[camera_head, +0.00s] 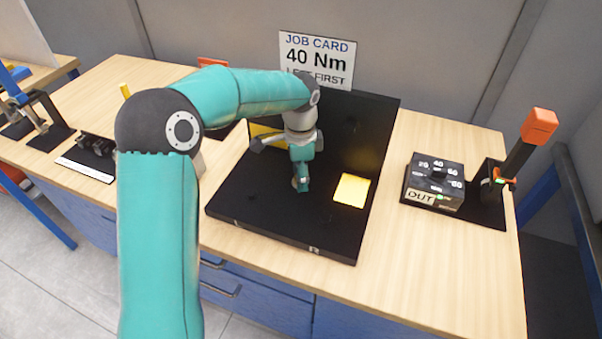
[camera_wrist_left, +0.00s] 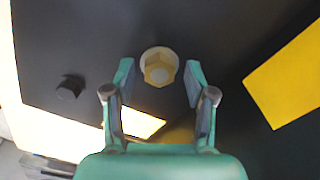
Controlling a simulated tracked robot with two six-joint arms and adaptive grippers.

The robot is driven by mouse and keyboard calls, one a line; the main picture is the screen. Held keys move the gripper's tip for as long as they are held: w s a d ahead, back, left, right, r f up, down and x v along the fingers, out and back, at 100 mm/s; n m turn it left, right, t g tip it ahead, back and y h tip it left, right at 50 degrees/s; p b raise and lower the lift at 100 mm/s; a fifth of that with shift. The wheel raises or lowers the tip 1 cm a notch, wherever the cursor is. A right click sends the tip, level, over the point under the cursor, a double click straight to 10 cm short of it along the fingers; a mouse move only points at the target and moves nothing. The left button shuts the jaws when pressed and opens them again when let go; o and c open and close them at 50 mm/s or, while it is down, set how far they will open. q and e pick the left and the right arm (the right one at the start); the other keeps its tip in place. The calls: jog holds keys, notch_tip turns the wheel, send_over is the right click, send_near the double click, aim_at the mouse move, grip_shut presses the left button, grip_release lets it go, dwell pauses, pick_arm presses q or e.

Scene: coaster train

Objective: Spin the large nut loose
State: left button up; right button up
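The large nut (camera_wrist_left: 160,68) is a brass-coloured hexagon on a pale round base, standing on a dark panel (camera_wrist_left: 225,40). In the left wrist view it shows between the tips of my left gripper (camera_wrist_left: 159,82), with a gap on each side. The fingers are open and hold nothing. I cannot tell how far the tips are above the nut. In the head view my left gripper (camera_head: 301,180) points down over the black board (camera_head: 285,225), and the nut is not visible there. My right gripper is not in view.
A bright yellow patch (camera_head: 351,190) lies on the board, right of the gripper. A dark knob (camera_wrist_left: 69,87) stands left in the wrist view. A dial box (camera_head: 435,183) and an orange-topped tool (camera_head: 526,145) are at right. A job card (camera_head: 317,60) reads 40 Nm.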

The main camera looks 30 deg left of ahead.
pick_arm(q)
grip_shut()
